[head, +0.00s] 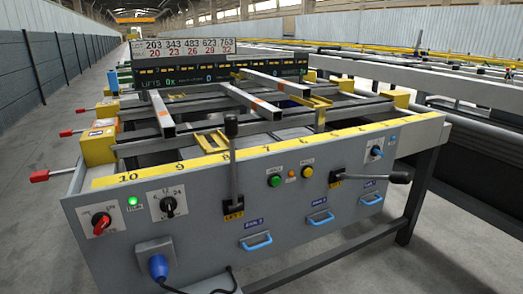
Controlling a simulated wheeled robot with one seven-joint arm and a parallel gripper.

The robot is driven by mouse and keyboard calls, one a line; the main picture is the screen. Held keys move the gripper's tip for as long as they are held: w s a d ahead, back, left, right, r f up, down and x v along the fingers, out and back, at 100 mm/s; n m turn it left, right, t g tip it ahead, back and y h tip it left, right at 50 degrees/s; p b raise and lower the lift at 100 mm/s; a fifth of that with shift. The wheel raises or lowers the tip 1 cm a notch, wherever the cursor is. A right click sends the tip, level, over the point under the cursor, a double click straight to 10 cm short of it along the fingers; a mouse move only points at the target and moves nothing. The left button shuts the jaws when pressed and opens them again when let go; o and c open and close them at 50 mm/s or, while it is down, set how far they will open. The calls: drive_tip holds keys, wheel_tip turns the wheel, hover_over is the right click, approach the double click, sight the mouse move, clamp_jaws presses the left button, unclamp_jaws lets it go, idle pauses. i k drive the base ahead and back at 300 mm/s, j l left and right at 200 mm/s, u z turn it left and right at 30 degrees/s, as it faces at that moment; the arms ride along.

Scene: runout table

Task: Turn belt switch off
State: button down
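The front panel (200,240) of the runout table carries several rotary switches. A red rotary switch (101,222) on a white plate is at the far left, beside a lit green lamp (132,201). A black selector knob (168,204) on a white plate with small numbers sits right of the lamp. A dark rotary knob (376,152) on a white plate is at the panel's right end, with a small blue mark above it. The lettering on these plates is too small to read, so I cannot tell which is the belt switch. My gripper is not in view.
An upright black-knobbed lever (233,165) and a sideways lever (385,178) stick out of the panel. Green and yellow buttons (276,181) lie between them. Blue drawer handles (256,243) and a blue plug (158,266) are below. Square bars (250,101) lie on top. Floor at left is clear.

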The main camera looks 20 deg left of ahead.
sight(100, 221)
drive_tip(key=u, duration=2.3)
